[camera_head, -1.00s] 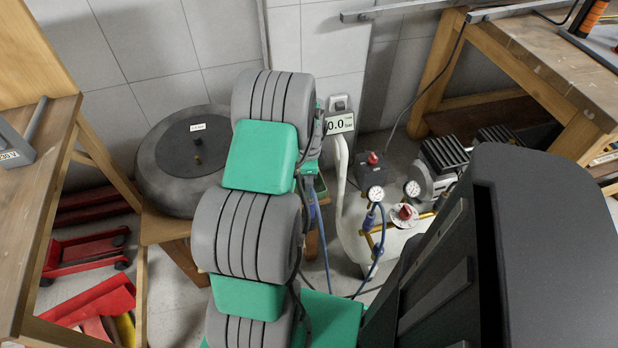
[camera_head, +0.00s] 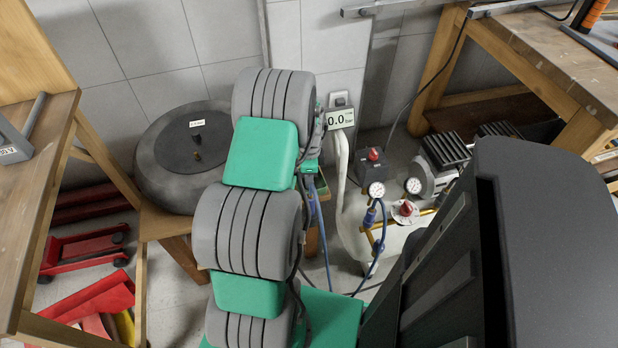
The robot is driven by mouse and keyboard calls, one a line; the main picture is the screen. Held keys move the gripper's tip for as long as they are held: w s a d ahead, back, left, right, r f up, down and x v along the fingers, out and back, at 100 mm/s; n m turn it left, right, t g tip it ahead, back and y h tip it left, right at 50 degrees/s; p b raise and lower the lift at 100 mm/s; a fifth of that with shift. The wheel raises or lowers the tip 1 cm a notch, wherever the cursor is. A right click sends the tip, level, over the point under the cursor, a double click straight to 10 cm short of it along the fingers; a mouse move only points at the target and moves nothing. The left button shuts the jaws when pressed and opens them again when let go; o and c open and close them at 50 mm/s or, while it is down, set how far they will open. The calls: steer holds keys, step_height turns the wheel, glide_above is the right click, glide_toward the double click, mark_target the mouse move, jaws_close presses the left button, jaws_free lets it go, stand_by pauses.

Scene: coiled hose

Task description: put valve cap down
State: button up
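I cannot make out a valve cap in the head view. A dark round wheel-like body (camera_head: 160,178) lies on a wooden stand at the left, with a small white label on top. A small brass-coloured valve stem (camera_head: 197,155) stands up from its dark centre plate. I cannot tell whether it carries a cap. My grey and green arm rises through the middle of the view, just right of the wheel. My gripper's fingers do not show; the arm's own links hide that area, so I cannot see what they hold.
Wooden benches flank both sides. A red creeper-like frame (camera_head: 85,250) lies on the floor at left.

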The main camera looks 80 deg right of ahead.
steer(key=o, duration=0.5)
steer(key=shift+o, duration=0.2)
